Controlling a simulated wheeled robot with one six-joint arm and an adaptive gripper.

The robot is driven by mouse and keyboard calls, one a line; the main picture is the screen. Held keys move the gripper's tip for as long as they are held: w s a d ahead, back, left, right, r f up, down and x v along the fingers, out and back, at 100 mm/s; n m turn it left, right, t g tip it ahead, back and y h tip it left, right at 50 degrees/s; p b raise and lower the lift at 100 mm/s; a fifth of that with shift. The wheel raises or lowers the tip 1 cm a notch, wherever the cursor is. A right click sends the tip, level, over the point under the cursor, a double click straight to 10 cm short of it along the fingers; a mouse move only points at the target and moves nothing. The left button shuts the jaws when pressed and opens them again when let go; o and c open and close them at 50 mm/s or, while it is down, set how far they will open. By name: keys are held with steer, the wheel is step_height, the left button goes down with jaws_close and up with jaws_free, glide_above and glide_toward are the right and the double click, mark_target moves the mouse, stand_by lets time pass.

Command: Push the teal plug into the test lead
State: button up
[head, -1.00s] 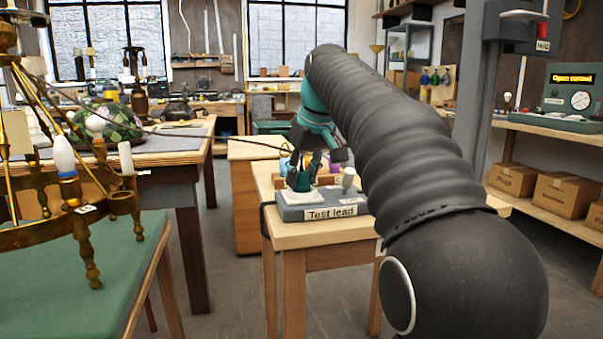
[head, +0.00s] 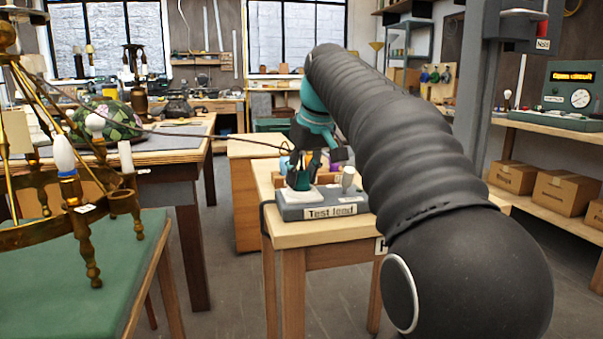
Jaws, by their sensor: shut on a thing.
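The test lead (head: 328,212) is a grey block with a "Test lead" label, standing on the front of a small wooden bench. The teal plug (head: 299,181) is just above a white part on the left of its top. My gripper (head: 302,178) points down over the block and is shut on the teal plug. A thin dark cord (head: 225,137) runs from the left to the gripper area. The fingers partly hide the plug, and I cannot tell whether it touches or sits in the socket.
A pale peg (head: 348,178) stands on the block's right side. Small coloured items in a wooden holder are behind it. A brass chandelier (head: 92,235) stands on a green-topped table (head: 130,275) at left. A tester (head: 573,98) reading "Open circuit" sits on the right shelf.

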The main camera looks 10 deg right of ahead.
steer(key=shift+f, duration=0.1)
steer(key=o, duration=1.2)
steer(key=v, duration=1.1)
steer(key=s+f+m, duration=0.1)
steer(key=s+f, duration=0.7)
steer(key=f, duration=0.3)
steer(key=s+a+f+m+t+h, duration=0.1)
steer(key=s+f, duration=0.8)
steer(key=f, duration=0.2)
steer(key=s+f+m, duration=0.1)
steer(key=s+f, duration=0.8)
steer(key=f, duration=0.3)
steer(key=shift+s+a, duration=0.2)
steer(key=shift+a, duration=0.05)
